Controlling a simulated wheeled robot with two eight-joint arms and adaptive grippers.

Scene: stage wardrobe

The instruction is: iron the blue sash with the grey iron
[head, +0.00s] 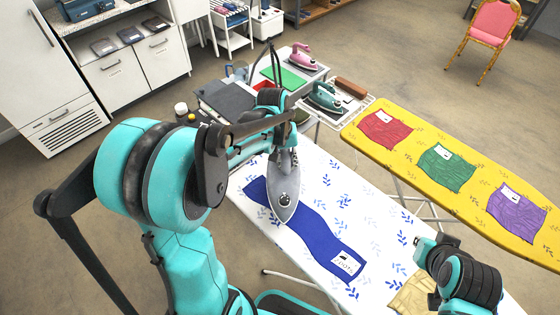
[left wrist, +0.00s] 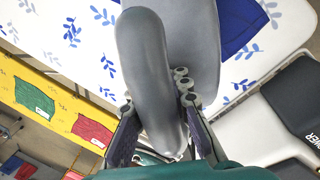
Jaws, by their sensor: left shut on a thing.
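The blue sash (head: 325,237) lies lengthwise on a white ironing board (head: 372,216) with blue leaf prints. A white label is at its near end. The grey iron (head: 284,190) is over the far part of the sash, its tip pointing toward the near side; I cannot tell whether its sole touches the cloth. My left gripper (head: 284,141) is shut on its handle. The left wrist view shows the handle (left wrist: 146,75) between my fingers (left wrist: 158,135) and blue cloth (left wrist: 238,25) beyond the iron. My right gripper (head: 424,243) is above the board's near right part; its jaws are unclear.
A beige cloth (head: 413,294) lies under my right arm. A yellow board (head: 400,151) at right holds red, green and purple cloths. Behind the white board, a teal iron (head: 324,98) and a pink iron (head: 302,57) stand near a brown block (head: 351,88).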

